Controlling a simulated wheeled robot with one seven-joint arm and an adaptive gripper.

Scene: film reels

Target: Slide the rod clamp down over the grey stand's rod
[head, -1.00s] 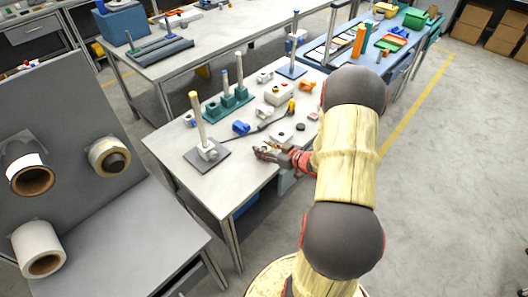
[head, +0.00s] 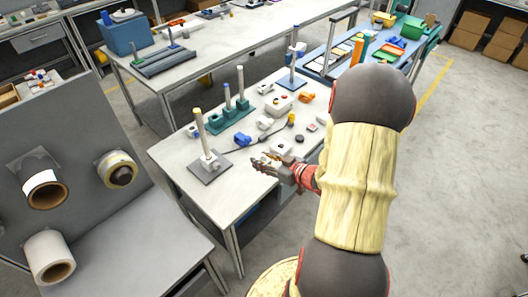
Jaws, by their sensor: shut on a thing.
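The grey stand is a flat dark grey plate (head: 200,176) with an upright pale rod (head: 200,130), yellow at its top, at the left of the near table in the head view. A light grey, clamp-like piece (head: 211,160) sits low at the rod's foot; I cannot tell whether it is around the rod or beside it. My gripper (head: 262,162) is low over the table, to the right of the stand and apart from it. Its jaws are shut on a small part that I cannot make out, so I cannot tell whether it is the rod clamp.
A green stand (head: 228,116) with several rods is behind the grey stand.

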